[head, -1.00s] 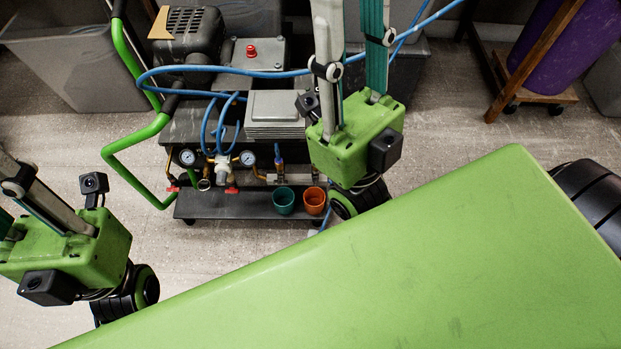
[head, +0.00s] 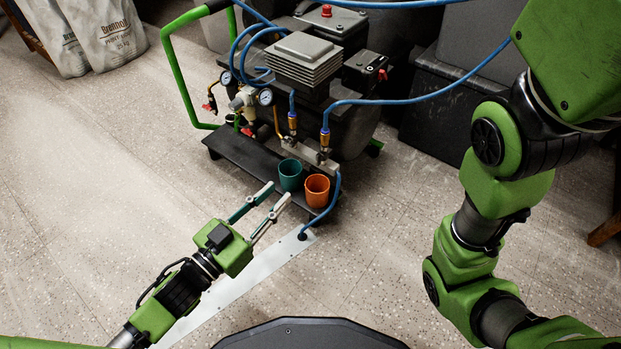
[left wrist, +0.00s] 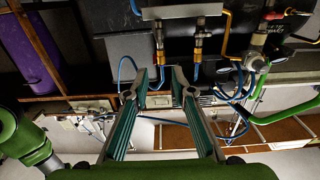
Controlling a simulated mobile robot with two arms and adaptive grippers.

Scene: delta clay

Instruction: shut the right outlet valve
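The right outlet valve (head: 323,156) sits on the manifold bar at the front of the compressor cart, below a brass coupling with a blue hose. Its handle is too small to read open or shut. A similar left outlet (head: 291,139) stands beside it. In the left wrist view, which looks turned over, the right outlet (left wrist: 159,48) appears left of the other outlet (left wrist: 197,50). My left gripper (head: 280,190) is open and empty, in front of the cups and apart from the valve. Its spread fingers show in the left wrist view (left wrist: 160,76). My right gripper is out of view.
A teal cup (head: 290,176) and an orange cup (head: 317,190) stand on the cart's lower shelf (head: 240,153), between my left gripper and the outlets. Blue hoses (head: 420,83) loop over the compressor. Gauges (head: 265,97) sit left.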

